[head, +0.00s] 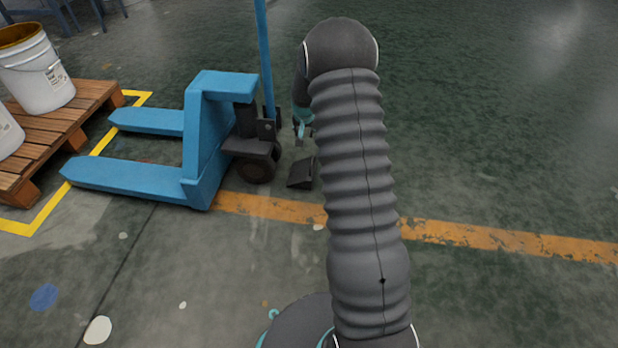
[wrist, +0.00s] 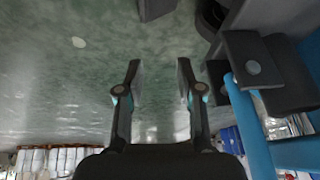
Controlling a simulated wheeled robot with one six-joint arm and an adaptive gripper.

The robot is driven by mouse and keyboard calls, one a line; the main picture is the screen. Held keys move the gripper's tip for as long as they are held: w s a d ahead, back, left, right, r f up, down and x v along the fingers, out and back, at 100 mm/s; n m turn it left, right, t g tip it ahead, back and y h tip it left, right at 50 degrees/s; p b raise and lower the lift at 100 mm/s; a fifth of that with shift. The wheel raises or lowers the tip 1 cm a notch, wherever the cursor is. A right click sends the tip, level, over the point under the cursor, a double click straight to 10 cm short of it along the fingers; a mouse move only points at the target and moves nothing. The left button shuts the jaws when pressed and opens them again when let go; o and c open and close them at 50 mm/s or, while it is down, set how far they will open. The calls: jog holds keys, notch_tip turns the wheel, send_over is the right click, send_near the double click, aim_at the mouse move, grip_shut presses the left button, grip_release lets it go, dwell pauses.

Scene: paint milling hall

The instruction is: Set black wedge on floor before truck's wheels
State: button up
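The black wedge (head: 301,174) sits on the floor just right of the pallet truck's dark wheel (head: 257,170), with a small gap showing between them. The blue pallet truck (head: 205,140) stands to the left. My gripper (head: 301,131) is just above and behind the wedge, partly hidden by my arm. In the wrist view my gripper (wrist: 159,72) has its two fingers apart with nothing between them. The wedge (wrist: 157,8) shows at the top edge there, beyond the fingertips and apart from them, partly cut off. The truck's wheel (wrist: 210,18) is beside it.
The truck's blue handle post (head: 265,60) rises close to my gripper's left. A wooden pallet (head: 90,97) with white buckets (head: 42,80) stands at left inside yellow floor lines. An orange line (head: 480,237) crosses the floor. The floor at right is clear.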

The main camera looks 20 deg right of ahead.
jog(key=s+a+r+n, duration=0.1)
jog(key=s+a+r, duration=0.4)
jog(key=s+r, duration=0.5)
jog(key=s+a+r+n, duration=0.2)
jog(key=s+a+r, duration=0.4)
jog(key=r, duration=0.7)
jog(key=s+a+r+n, duration=0.1)
jog(key=s+a+r, duration=0.1)
jog(key=s, duration=1.1)
jog(key=s+a+r+n+t+y, duration=0.1)
jog(key=s+a+r+n, duration=0.1)
jog(key=s, duration=1.2)
jog(key=a+r, duration=0.1)
jog(key=a, duration=0.1)
jog(key=shift+s+a+y, duration=0.2)
jog(key=shift+a+y, duration=0.1)
notch_tip(320, 180, up, 7)
jog(key=p, duration=0.7)
